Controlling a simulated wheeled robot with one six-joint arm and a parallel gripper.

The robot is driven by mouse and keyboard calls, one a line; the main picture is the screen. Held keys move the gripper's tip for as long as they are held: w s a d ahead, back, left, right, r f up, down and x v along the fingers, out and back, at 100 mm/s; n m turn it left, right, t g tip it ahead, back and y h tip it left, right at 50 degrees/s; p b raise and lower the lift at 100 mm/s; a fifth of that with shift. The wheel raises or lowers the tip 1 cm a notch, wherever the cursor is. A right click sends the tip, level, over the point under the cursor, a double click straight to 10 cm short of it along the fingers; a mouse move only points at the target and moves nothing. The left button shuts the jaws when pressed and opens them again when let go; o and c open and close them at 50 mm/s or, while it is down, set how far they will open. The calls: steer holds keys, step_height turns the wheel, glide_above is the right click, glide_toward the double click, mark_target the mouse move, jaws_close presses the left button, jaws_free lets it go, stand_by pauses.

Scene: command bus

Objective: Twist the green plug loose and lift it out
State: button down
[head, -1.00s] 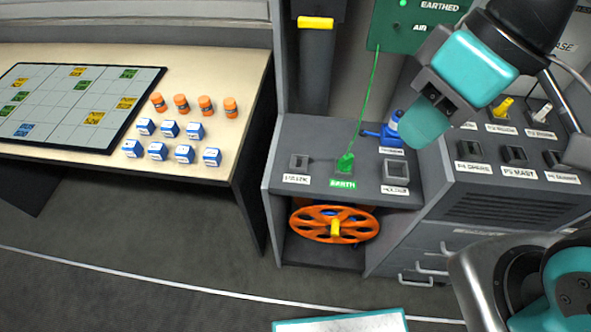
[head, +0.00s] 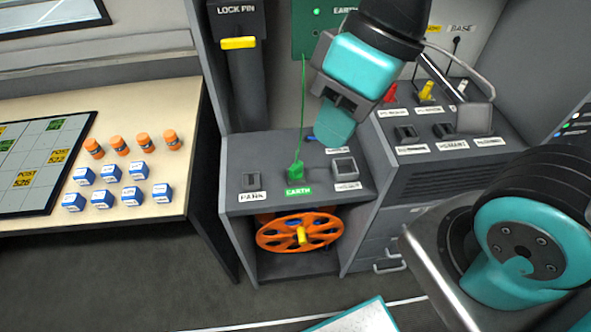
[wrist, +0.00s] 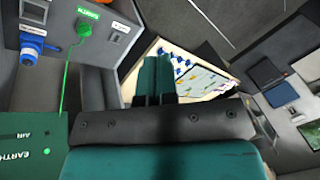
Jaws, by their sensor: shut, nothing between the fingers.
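The green plug (head: 296,171) stands in its socket on the grey console top, behind the green EARTH label (head: 298,191). A thin green cord (head: 303,110) runs from it up to the green panel (head: 318,30). In the wrist view the plug (wrist: 84,27) shows at the upper left with its cord. My gripper (head: 335,138) hangs right of the plug and apart from it, above the console. Its fingers (wrist: 154,80) are shut with nothing between them. The gripper hides most of a blue connector on the console in the head view; that connector (wrist: 30,45) shows in the wrist view.
An orange reel (head: 285,238) sits in the bay below the console. A grey square socket (head: 345,168) is right of the plug, and a side console with switches (head: 442,130) stands further right. A table (head: 180,95) with blue blocks and orange cylinders is at left.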

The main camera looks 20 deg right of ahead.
steer(key=c, duration=1.8)
jaws_free()
steer(key=shift+c, duration=0.2)
steer(key=o, duration=0.4)
steer(key=shift+w, duration=0.1)
steer(key=shift+c, duration=0.2)
steer(key=o, duration=0.5)
steer(key=w, duration=0.1)
steer(key=w+f+n, duration=0.1)
steer(key=w+f+n+b, duration=0.1)
steer(key=shift+w+d+h, duration=0.2)
steer(key=shift+h, duration=0.1)
steer(key=n+h+b, duration=0.4)
steer(key=n, duration=1.1)
glide_above(296, 164)
step_height(296, 164, down, 17)
step_height(296, 164, down, 17)
steer(key=shift+f+p, duration=0.15)
steer(key=shift+p, duration=0.55)
steer(key=c, duration=0.7)
